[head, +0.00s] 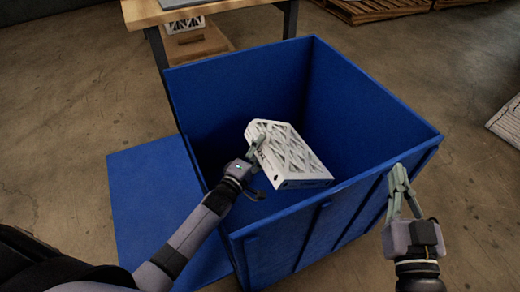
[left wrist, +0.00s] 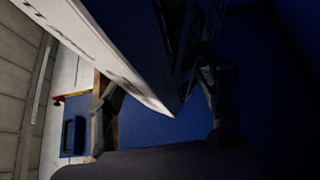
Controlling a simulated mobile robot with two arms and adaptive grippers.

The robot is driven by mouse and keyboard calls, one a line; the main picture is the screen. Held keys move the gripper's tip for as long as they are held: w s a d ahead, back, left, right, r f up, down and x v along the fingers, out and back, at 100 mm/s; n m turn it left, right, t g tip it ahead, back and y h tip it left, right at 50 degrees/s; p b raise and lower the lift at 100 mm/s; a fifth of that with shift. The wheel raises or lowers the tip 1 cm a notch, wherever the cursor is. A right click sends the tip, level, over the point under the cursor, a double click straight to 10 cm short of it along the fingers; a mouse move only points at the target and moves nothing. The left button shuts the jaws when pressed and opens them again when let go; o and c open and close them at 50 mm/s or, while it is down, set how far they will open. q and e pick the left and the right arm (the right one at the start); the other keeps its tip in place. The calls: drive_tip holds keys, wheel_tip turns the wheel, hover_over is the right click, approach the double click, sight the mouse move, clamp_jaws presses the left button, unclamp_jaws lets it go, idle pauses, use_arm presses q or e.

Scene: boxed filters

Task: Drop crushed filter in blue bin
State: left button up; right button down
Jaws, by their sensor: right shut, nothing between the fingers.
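The filter (head: 292,157) is a white-framed panel with a lattice face; its upper left corner looks bent. It is tilted inside the open blue bin (head: 365,95), below the rim, apparently off the floor. My left gripper (head: 258,148) reaches over the bin's left side and is shut on the filter's left edge. In the left wrist view, the filter's white side (left wrist: 95,50) lies between the two fingers of my left gripper (left wrist: 160,95). My right gripper (head: 398,180) is shut and empty, just outside the bin's right front wall.
A blue panel (head: 150,205) extends beside the bin at left. A wooden-topped table (head: 155,12) stands behind the bin, with another filter (head: 185,25) beneath it. Pallets (head: 385,8) lie at the back, and a white panel (head: 507,122) lies at far right.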

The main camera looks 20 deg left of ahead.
use_arm(q)
drive_tip(key=v, duration=1.2)
